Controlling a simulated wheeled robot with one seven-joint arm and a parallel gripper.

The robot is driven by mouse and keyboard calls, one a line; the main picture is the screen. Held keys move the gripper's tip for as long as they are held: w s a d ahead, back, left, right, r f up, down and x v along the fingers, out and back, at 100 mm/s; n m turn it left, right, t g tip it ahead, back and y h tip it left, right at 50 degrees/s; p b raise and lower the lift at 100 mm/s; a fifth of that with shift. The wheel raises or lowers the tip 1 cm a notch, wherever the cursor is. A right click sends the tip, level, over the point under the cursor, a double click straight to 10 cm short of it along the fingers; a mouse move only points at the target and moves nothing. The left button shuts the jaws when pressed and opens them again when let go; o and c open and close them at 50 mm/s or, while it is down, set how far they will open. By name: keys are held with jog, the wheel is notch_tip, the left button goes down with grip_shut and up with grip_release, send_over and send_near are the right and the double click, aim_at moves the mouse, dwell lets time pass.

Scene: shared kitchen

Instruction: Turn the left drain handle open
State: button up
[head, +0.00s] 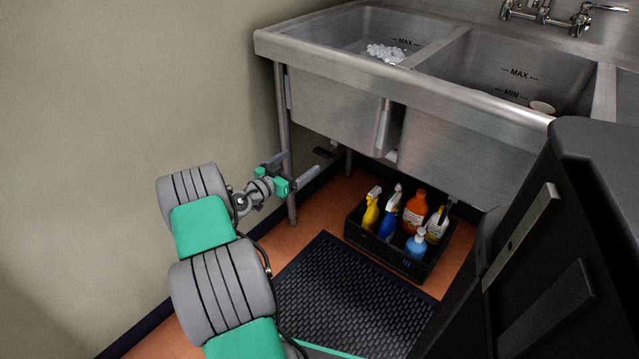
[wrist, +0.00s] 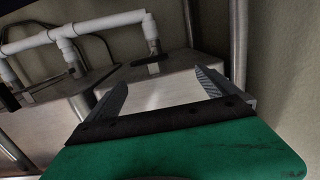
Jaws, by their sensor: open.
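A drain fitting (wrist: 153,47) on a white pipe (wrist: 107,22) shows beyond the fingers.
The sink leg (head: 282,130) stands close beside my gripper, with the wall (head: 130,90) to the left. A black crate (head: 395,258) of several bottles sits on the floor under the sink. A dark mat (head: 345,300) lies in front. White pipes run below the basins.

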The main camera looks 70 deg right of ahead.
aim_at(322, 156)
jog(key=shift+g+h, duration=0.3)
jog(key=s+d, duration=0.1)
jog(key=d, duration=0.1)
jog(key=s+d+f+b, duration=0.1)
jog(key=s+d, duration=0.1)
jog(key=d, duration=0.1)
jog(key=s+d+b, duration=0.1)
jog(key=s+d, duration=0.1)
jog(key=shift+s+d+f, duration=0.2)
jog(key=shift+d+f, duration=0.1)
jog(key=shift+f, duration=0.1)
jog(key=shift+d+r, duration=0.1)
jog(key=shift+d, duration=0.1)
jog(key=shift+c, duration=0.4)
jog(key=c, duration=1.3)
